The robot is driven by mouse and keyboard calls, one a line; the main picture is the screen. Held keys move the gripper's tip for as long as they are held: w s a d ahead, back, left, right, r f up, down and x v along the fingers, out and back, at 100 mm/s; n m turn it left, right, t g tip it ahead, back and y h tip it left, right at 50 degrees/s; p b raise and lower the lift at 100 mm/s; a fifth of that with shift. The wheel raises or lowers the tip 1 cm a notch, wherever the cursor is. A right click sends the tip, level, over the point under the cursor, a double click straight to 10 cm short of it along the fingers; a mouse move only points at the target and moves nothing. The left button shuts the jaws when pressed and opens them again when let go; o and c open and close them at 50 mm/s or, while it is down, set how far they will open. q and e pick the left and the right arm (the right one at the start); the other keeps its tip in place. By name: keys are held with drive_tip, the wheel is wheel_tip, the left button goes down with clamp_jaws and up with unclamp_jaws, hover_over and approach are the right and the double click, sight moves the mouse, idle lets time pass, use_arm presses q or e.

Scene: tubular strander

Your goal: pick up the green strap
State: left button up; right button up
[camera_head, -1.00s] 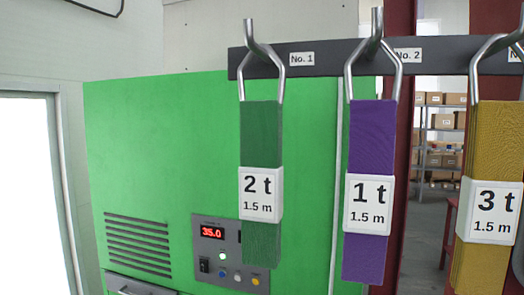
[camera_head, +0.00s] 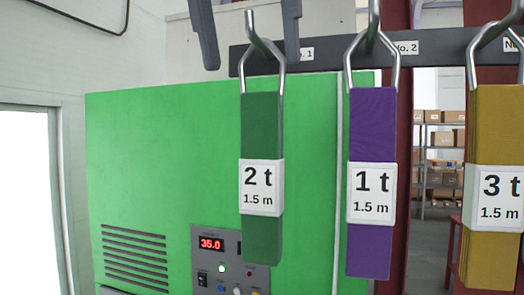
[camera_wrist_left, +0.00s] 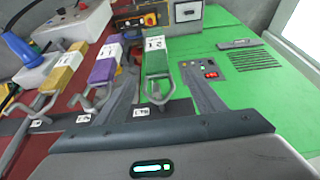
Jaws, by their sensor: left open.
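The green strap (camera_head: 261,125) hangs from the first hook (camera_head: 258,40) by a metal loop, with a white "2 t 1.5 m" label. It also shows in the left wrist view (camera_wrist_left: 154,56), hanging beyond the fingers. My left gripper (camera_head: 252,66) comes in from the top edge, open. Its fingers are on either side of the hook and loop in the picture, above the strap's fabric. In the left wrist view the loop shows between the open fingers (camera_wrist_left: 160,85). I see no contact with the strap. My right gripper is in neither view.
A purple "1 t" strap (camera_head: 371,125) and a yellow "3 t" strap (camera_head: 494,130) hang to the right on the same dark rail (camera_head: 325,58). A green cabinet (camera_head: 150,160) with a control panel (camera_head: 222,262) stands behind. Shelves with boxes (camera_head: 446,138) are at the back right.

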sight(260, 92)
use_arm(q)
drive_tip(key=shift+f, duration=0.3)
drive_tip(key=shift+w+d+f, duration=0.15)
drive_tip(key=shift+w+f, duration=0.1)
drive_tip(key=shift+f, duration=0.25)
drive_tip(key=shift+d+x, duration=0.2)
drive_tip(key=shift+x, duration=1.85)
drive_tip(key=shift+w+r, duration=0.1)
drive_tip(key=shift+w, duration=0.05)
clamp_jaws()
